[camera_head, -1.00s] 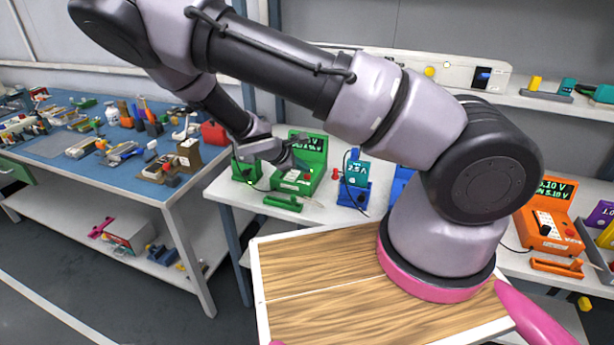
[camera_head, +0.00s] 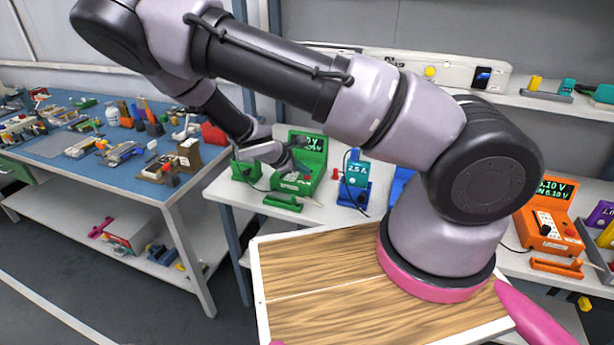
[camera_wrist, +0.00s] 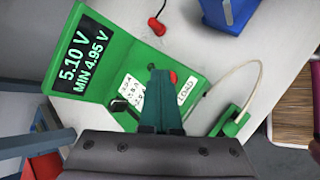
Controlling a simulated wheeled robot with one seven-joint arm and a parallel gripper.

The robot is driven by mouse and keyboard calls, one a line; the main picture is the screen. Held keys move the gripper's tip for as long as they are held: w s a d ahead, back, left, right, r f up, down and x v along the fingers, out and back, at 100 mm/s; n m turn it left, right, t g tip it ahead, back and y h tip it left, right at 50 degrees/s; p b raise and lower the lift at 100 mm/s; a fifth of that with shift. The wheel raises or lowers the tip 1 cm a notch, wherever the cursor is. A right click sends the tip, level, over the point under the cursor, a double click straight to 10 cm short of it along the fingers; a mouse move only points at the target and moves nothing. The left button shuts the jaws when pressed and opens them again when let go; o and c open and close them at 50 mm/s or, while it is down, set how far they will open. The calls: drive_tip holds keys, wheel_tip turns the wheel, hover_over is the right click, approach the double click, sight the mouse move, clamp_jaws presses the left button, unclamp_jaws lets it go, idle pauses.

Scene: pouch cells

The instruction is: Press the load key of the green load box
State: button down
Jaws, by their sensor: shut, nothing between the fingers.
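The green load box (camera_head: 313,146) stands on the white bench, partly hidden behind my gripper (camera_head: 296,164). In the wrist view the green load box (camera_wrist: 105,42) has a lit display (camera_wrist: 84,52) reading 5.10 V and MIN 4.95 V. A red key (camera_wrist: 173,77) shows beside the word LOAD on its panel. My gripper (camera_wrist: 161,74) is shut and empty, its teal fingertips over the panel just left of the red key. I cannot tell whether they touch the panel or the key.
A green tray (camera_wrist: 232,122) with a pale cable lies beside the box. A black knob (camera_wrist: 118,105) is on the panel left of my fingers. A blue unit (camera_head: 354,180) stands to the right on the bench; an orange box (camera_head: 545,225) is further right.

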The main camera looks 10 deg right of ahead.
sight(304, 179)
drive_tip(key=shift+r, duration=0.5)
drive_tip(key=shift+r, duration=3)
